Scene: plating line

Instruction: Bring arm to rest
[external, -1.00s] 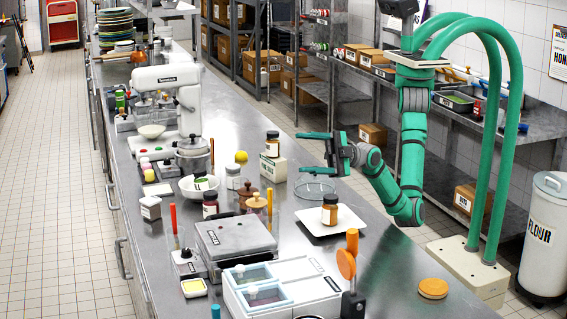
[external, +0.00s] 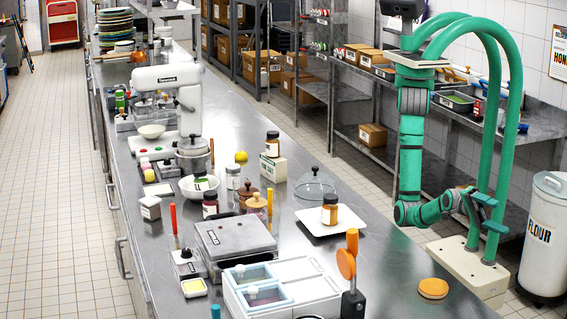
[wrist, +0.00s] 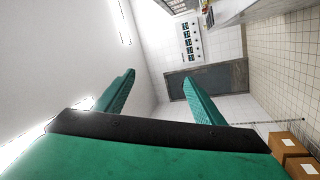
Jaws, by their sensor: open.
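My green gripper (external: 484,212) is at the right of the external view, off the counter's right edge and close to my own base. Its fingers point right, away from the counter. In the wrist view my gripper (wrist: 165,95) shows two green fingers spread apart with nothing between them. My forearm is bent at the elbow, and the upper part hangs straight down.
The steel counter (external: 385,285) bears a white square plate with a jar (external: 329,209), a glass dome (external: 314,186), a scale (external: 232,240) and an orange disc (external: 433,288). A flour bin (external: 545,235) stands right of my base. Shelves with boxes (external: 373,136) stand behind.

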